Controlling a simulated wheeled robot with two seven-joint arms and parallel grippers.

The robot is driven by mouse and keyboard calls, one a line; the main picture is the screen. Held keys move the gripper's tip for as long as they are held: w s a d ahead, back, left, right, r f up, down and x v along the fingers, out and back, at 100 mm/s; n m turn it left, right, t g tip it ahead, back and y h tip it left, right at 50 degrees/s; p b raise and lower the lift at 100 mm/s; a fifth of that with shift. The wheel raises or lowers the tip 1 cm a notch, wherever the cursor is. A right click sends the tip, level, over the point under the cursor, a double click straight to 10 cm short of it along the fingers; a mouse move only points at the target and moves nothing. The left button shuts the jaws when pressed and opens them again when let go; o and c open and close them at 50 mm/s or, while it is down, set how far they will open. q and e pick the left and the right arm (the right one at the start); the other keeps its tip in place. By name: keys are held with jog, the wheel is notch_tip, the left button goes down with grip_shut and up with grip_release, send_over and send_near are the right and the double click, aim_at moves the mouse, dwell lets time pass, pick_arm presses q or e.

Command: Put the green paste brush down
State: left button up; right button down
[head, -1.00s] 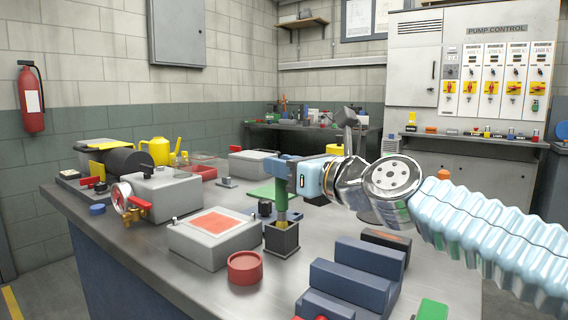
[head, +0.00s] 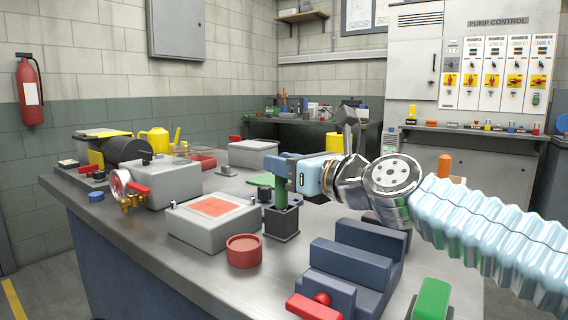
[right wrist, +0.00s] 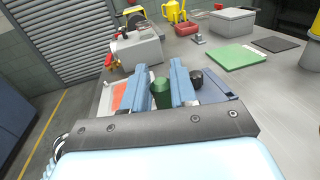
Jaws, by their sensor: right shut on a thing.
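The green paste brush (head: 282,195) stands roughly upright, its lower end hidden in the dark square holder (head: 282,226) on the bench. My right gripper (head: 277,166) is shut on the upper part of the brush, just above the holder. In the right wrist view, the green brush (right wrist: 160,93) shows between the two blue fingers of the right gripper (right wrist: 161,88). The holder is mostly hidden there. My left gripper is not in view.
A grey box with an orange top (head: 210,221) and a red round tin (head: 244,250) stand close left of the holder. A blue vise-like block (head: 345,262) is at the front right. A green mat (right wrist: 236,57) lies behind. The bench's front-left edge is clear.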

jog(key=c, duration=0.8)
grip_release()
jog(key=b+v, duration=0.1)
jog(key=v, duration=1.3)
grip_shut()
dwell(0.5)
